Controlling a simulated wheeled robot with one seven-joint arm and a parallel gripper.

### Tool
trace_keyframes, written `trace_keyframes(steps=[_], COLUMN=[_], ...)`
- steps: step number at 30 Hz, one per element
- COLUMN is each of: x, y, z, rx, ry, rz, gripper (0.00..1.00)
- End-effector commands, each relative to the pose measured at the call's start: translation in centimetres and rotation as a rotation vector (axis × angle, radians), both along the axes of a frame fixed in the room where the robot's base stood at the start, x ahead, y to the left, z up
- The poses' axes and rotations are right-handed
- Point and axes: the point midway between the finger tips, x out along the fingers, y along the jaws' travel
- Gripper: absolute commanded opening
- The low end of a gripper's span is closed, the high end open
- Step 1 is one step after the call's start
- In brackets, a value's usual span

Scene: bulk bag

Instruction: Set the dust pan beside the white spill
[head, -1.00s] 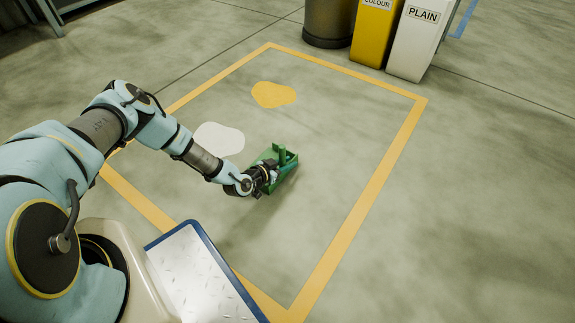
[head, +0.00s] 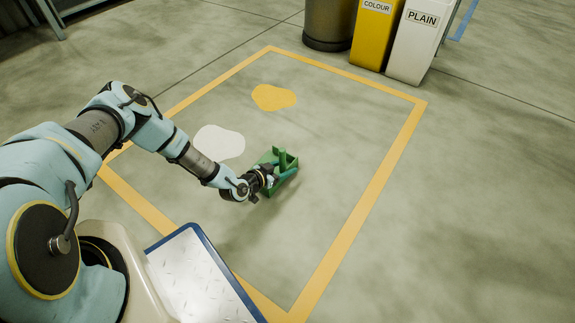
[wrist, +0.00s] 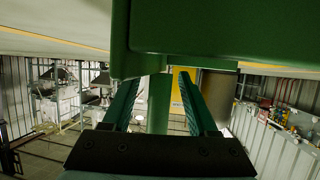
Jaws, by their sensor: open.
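The green dust pan (head: 291,159) is on or close to the floor, just right of the white spill (head: 219,142), with a small gap of floor between them. Its upright green handle rises near its middle. My gripper (head: 279,172) is open and low at the pan's near side. In the wrist view, the two fingers (wrist: 160,104) stand on either side of a green upright part (wrist: 159,103), with gaps beside it. The pan's green body (wrist: 215,30) fills the top of that view. The gripper hides part of the pan in the head view.
A yellow spill (head: 273,97) lies behind the white one, inside a yellow floor outline (head: 385,156). A yellow COLOUR bin (head: 374,38), a white PLAIN bin (head: 414,45) and a dark round bin (head: 328,25) stand beyond. Floor to the pan's right is clear.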

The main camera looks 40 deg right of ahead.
Motion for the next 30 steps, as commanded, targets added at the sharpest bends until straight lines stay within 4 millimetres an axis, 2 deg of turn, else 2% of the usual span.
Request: trace_keyframes(steps=[1,9,15,19,26,30], x=[0.0,-0.6,-0.8,-0.9,-0.9,1.1], y=[0.9,6.2,8.8,9.6,9.7,10.2], z=[0.8,3.0,3.9,4.1,4.1,5.0], rx=[0.001,0.002,0.000,0.000,0.001,0.045], ry=[0.001,0.001,0.000,0.000,0.000,-0.001], rz=[0.000,0.000,0.001,0.000,0.001,0.003], gripper=[0.59,0.59,0.59,0.59,0.59,0.59])
